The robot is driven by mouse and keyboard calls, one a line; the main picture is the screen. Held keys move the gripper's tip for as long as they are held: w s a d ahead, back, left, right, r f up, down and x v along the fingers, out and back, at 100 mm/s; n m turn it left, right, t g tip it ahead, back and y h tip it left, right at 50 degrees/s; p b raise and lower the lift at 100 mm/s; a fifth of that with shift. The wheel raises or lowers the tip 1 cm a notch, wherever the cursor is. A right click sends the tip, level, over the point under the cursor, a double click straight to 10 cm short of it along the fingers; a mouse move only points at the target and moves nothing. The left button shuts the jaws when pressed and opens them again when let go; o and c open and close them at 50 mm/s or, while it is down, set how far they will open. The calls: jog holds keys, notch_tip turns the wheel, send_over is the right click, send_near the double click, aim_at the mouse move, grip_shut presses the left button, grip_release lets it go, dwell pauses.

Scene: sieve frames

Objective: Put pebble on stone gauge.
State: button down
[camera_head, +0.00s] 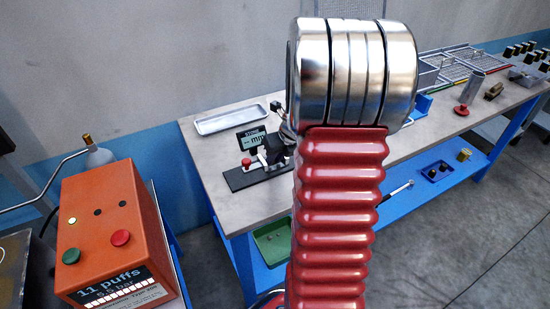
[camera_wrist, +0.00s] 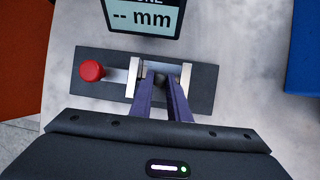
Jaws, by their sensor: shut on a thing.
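The stone gauge (camera_wrist: 110,98) lies flat in the wrist view, with a dark base, a red knob (camera_wrist: 91,71) and two pale upright jaws. Its display reads "-- mm". In the head view the gauge (camera_head: 243,181) is on the table's left part, partly covered by my arm. My gripper (camera_wrist: 160,77) has its two purple fingers reaching down between the gauge's jaws. The fingers are shut on a small dark thing at their tips, most likely the pebble. It is mostly hidden, and I cannot tell whether it touches the gauge.
A shallow metal tray (camera_head: 231,119) lies behind the gauge. Sieve frames (camera_head: 465,60) and a red-based stamp (camera_head: 461,110) stand farther right. An orange box (camera_head: 108,225) with buttons is at left. A blue thing (camera_wrist: 304,50) is at the wrist view's right edge.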

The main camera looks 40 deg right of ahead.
jog(key=shift+s+a+f, duration=0.2)
jog(key=shift+s+f, duration=0.1)
jog(key=shift+f, duration=0.4)
jog(key=c, duration=1.9)
grip_release()
jog(key=shift+c, duration=0.2)
jog(key=shift+r, duration=0.1)
jog(key=shift+w+d+r, duration=0.1)
jog(key=shift+r, duration=0.35)
jog(key=v, duration=1.2)
jog(key=shift+w+r, duration=0.25)
jog(key=shift+r, duration=0.05)
